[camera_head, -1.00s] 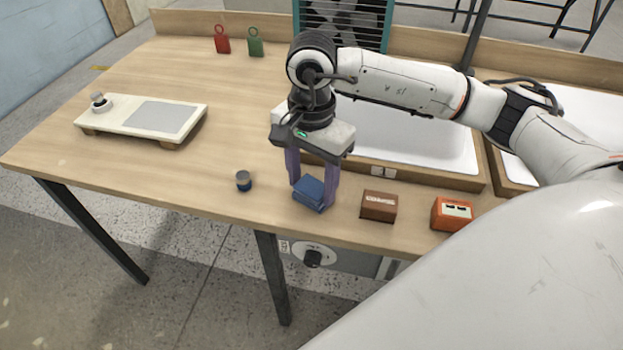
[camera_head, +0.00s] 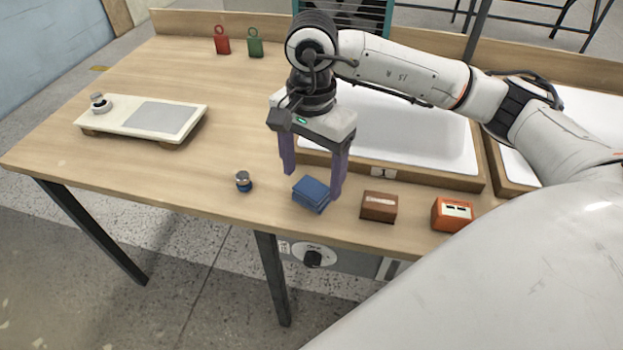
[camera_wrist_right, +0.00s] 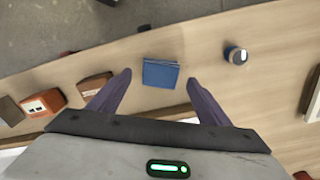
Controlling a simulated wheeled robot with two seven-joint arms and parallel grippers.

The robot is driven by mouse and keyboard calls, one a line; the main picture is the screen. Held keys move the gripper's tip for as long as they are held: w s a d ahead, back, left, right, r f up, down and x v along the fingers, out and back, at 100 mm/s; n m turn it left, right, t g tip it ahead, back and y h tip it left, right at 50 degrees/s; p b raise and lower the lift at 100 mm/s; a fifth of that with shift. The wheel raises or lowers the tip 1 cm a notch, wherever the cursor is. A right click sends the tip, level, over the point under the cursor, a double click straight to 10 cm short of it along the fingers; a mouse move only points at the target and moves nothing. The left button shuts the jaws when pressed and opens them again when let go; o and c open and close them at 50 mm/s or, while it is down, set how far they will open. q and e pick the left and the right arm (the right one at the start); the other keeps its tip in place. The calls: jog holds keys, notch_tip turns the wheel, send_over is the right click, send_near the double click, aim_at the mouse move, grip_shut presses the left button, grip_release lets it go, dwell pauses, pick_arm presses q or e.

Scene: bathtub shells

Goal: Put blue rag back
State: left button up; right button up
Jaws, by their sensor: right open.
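The blue rag (camera_head: 311,194) is a folded dark-blue stack lying on the wooden table near its front edge. It also shows in the right wrist view (camera_wrist_right: 160,73), just beyond and between the fingertips. My right gripper (camera_head: 312,184) is open and empty, its purple fingers spread wide above and behind the rag. In the right wrist view my right gripper (camera_wrist_right: 160,80) shows a clear gap between its fingers. My left gripper is not in view.
A small blue jar (camera_head: 243,181) stands left of the rag. A brown box (camera_head: 379,206) and an orange box (camera_head: 452,214) stand to its right. A white tray (camera_head: 410,140) lies behind. A white board (camera_head: 142,117) stands at left. Table's left middle is clear.

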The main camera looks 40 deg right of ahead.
aim_at(312, 189)
notch_tip(312, 189, up, 10)
jog(key=shift+f, duration=0.25)
dwell(0.5)
